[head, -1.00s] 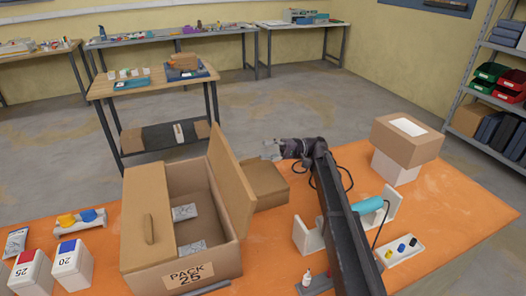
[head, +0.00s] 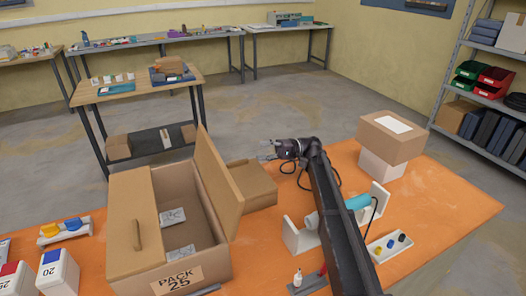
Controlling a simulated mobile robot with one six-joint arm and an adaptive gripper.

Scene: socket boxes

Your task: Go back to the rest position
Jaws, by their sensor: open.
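My gripper (head: 268,149) is at the end of my dark arm, raised near the far edge of the orange table (head: 440,215). It is open and I see nothing in it. It is up and right of the open cardboard box (head: 172,281) marked "PACK 25". Two small packets lie in that box, one packet (head: 172,216) farther back and one packet (head: 181,252) nearer. The box's right flap stands up; a panel with a handle covers its left part.
A closed brown box (head: 252,182) lies below my gripper. Stacked boxes (head: 393,138) stand at the right. A white stand (head: 299,236) with a teal-handled tool (head: 358,202) is beside my arm. White containers (head: 57,273) stand front left. A shelf rack (head: 478,86) is far right.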

